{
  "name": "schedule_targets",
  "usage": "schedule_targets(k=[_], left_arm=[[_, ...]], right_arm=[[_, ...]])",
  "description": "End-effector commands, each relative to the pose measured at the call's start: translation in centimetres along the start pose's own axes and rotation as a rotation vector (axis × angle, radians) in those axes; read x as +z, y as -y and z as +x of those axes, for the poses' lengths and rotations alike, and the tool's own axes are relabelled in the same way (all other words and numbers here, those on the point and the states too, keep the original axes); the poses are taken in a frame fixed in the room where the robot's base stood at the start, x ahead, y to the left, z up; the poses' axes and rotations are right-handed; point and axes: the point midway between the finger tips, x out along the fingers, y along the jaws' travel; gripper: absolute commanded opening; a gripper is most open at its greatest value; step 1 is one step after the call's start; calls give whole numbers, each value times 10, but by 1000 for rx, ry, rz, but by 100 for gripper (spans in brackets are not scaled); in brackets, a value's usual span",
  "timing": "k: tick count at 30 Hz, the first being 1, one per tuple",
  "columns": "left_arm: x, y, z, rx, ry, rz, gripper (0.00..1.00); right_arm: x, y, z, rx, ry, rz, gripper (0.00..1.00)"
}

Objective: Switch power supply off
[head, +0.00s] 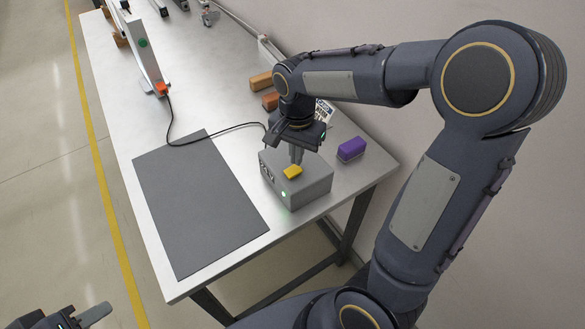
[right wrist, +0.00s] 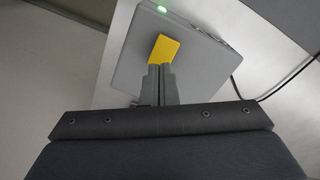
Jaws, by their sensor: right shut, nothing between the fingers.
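The power supply (head: 305,187) is a grey box near the table's right front edge. A yellow switch (head: 293,172) sits on its top, and a green light (head: 284,194) glows on its front. My right gripper (head: 296,160) points down over the box, shut and empty, with its fingertips at the yellow switch. In the right wrist view the shut fingertips (right wrist: 161,68) overlap the near edge of the yellow switch (right wrist: 164,49); I cannot tell if they touch it. The green light (right wrist: 162,9) shows there too. My left gripper (head: 95,315) is partly in view at the bottom left, away from the table.
A black cable (head: 207,136) runs from the box to a white light bar with an orange end (head: 161,89). A dark mat (head: 200,200) lies left of the box. A purple block (head: 351,149) stands right of it, and orange-brown blocks (head: 261,82) lie behind.

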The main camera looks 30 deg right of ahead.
Motion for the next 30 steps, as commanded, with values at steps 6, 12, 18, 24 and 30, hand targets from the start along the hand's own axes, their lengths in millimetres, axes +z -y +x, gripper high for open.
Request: schedule_targets(k=[6, 12, 18, 24, 30], left_arm=[[0, 0, 0, 0, 0, 0, 36], [0, 0, 0, 0, 0, 0, 36], [0, 0, 0, 0, 0, 0, 36], [1, 1, 2, 0, 0, 0, 36], [2, 2, 4, 0, 0, 0, 36]], right_arm=[[0, 0, 0, 0, 0, 0, 0], [0, 0, 0, 0, 0, 0, 0], [0, 0, 1, 0, 0, 0, 0], [0, 0, 4, 0, 0, 0, 0], [0, 0, 7, 0, 0, 0, 0]])
